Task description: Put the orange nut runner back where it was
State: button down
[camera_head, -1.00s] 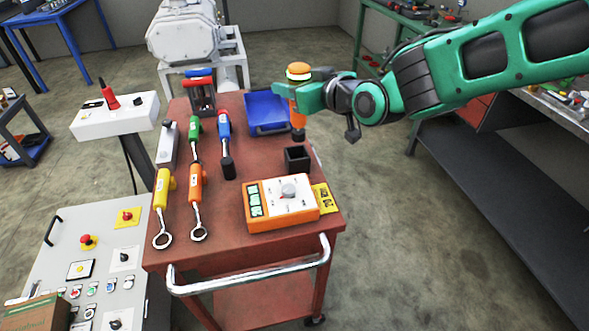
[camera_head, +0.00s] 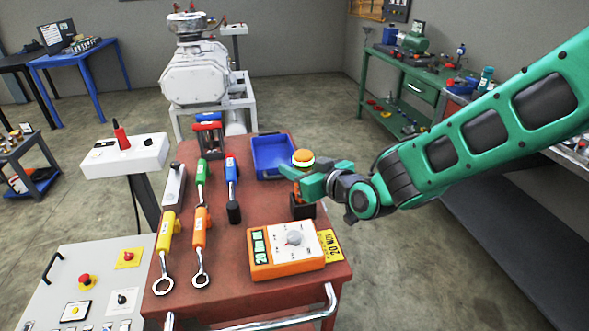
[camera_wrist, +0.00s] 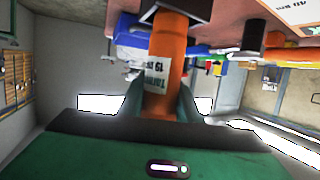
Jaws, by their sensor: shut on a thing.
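The orange nut runner (camera_head: 303,158) is upright, with an orange top and a pale yellow-green band. My gripper (camera_head: 303,179) is shut around its body from the right. The black square holder (camera_head: 304,211) stands on the red cart (camera_head: 215,290), directly under the tool. The tool's lower end is at or inside the holder's mouth; how deep it sits is hidden. In the wrist view the orange body (camera_wrist: 166,55), with a white label, is between my fingers and meets the dark holder (camera_wrist: 186,8) at the top.
An orange controller box (camera_head: 285,252) with a dial and a yellow tag is in front of the holder. A blue tray (camera_head: 272,150) is behind it. Green, blue, yellow and orange-handled tools lie to the left. Bare cart top lies between them and the holder.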

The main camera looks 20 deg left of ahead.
jog(key=shift+f, duration=0.8)
jog(key=c, duration=1.3)
grip_release()
jog(key=shift+f, duration=0.15)
jog(key=shift+r, duration=0.2)
jog(key=r+v, duration=0.1)
jog(key=v, duration=1.1)
